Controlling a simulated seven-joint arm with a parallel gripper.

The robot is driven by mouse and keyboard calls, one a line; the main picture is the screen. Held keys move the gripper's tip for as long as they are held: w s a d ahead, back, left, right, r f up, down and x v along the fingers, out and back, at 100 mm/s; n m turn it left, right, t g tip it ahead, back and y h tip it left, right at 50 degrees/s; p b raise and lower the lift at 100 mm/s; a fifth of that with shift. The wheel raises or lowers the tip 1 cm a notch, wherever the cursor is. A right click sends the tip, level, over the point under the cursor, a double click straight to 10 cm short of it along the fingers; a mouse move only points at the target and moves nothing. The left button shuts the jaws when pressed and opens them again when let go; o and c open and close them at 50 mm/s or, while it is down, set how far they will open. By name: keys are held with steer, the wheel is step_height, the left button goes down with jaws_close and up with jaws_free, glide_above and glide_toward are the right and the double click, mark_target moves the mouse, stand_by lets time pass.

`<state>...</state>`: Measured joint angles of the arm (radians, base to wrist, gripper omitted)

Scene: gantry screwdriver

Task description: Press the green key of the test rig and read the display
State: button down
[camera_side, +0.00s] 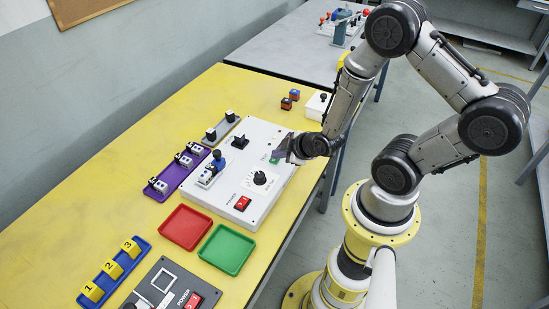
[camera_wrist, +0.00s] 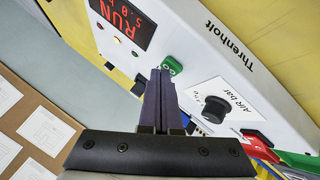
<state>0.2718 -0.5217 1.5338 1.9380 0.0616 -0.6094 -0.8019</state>
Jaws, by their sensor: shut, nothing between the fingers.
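The test rig is a white box (camera_side: 225,183) on the yellow bench; its white face (camera_wrist: 190,35) fills the upper right of the wrist view. The green key (camera_wrist: 173,65), lettered GO, is on that face. In the side view the green key (camera_side: 275,159) is partly covered by my gripper. The display (camera_wrist: 127,22) is lit red and reads RUN, with 5.0 and a partly unclear character below. My gripper (camera_wrist: 161,72) is shut and empty, its dark fingertips right at the green key's edge. I cannot tell whether they press it.
A black knob (camera_wrist: 213,109) marked AIR bar is beside the key. A red switch (camera_side: 242,203) is at the rig's near end. Red (camera_side: 186,227) and green (camera_side: 227,249) trays, a purple rack (camera_side: 160,190) and a second grey panel (camera_side: 160,275) stand nearby.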

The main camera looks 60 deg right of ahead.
mark_target(278, 161)
stand_by(0.5)
steer(key=shift+r, duration=0.75)
steer(key=shift+r, duration=0.1)
step_height(278, 161, up, 5)
steer(key=shift+f, duration=0.1)
stand_by(0.7)
